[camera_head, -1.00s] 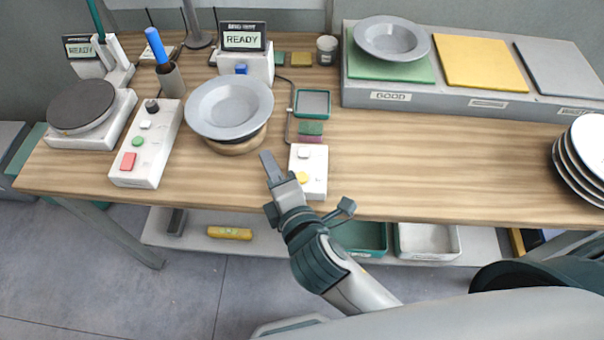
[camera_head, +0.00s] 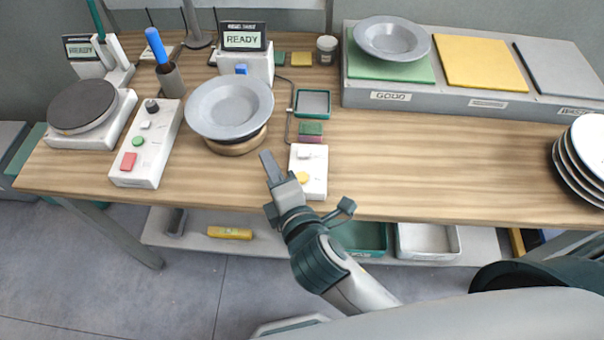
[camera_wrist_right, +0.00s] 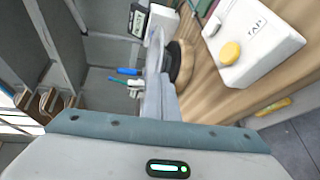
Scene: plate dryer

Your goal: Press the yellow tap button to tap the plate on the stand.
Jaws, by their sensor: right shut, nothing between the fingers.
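The yellow tap button (camera_head: 302,178) is on a white control box (camera_head: 316,172) near the table's front edge. In the right wrist view the button (camera_wrist_right: 230,53) shows whole on its box, to the right of the fingers. A grey plate (camera_head: 229,104) rests on a round wooden stand (camera_head: 240,146) to the left of the box. My right gripper (camera_head: 268,166) is shut and empty, just left of the button and apart from it. Its fingers (camera_wrist_right: 160,100) also show in the right wrist view. My left gripper is in neither view.
A white box with red and green buttons (camera_head: 146,145) and a round hotplate (camera_head: 83,106) are at the left. A READY display (camera_head: 242,37) stands behind the plate. A platform (camera_head: 440,98) with coloured pads is at the back right. Stacked plates (camera_head: 582,160) stand far right.

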